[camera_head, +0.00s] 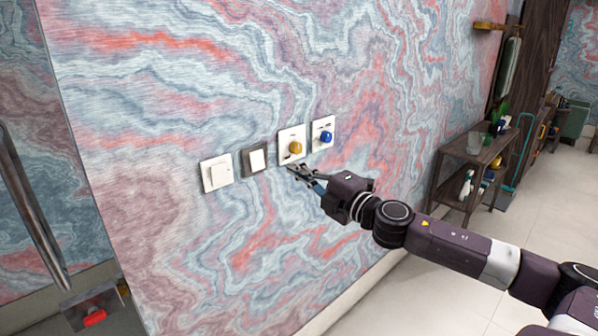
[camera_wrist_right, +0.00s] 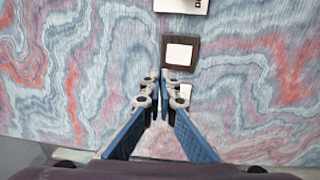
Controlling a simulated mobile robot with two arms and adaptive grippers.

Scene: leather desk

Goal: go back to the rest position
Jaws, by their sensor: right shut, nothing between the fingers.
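My right gripper (camera_head: 297,172) is in front of the marbled wall, just below a row of wall plates. It is shut and empty. In the right wrist view its fingers (camera_wrist_right: 160,82) come together in front of the wall, close below the dark-framed switch (camera_wrist_right: 179,53). In the head view the nearest plate is the white one with a yellow knob (camera_head: 295,147), just above the fingertips. I cannot tell whether the fingers touch the wall. My left gripper is not in view.
A white switch (camera_head: 216,173), the dark-framed switch (camera_head: 257,158) and a plate with a blue knob (camera_head: 326,137) share the row. A door handle (camera_head: 35,205) is at the left. A dark shelf (camera_head: 474,160) stands along the wall at the right. The tiled floor (camera_head: 435,280) looks clear.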

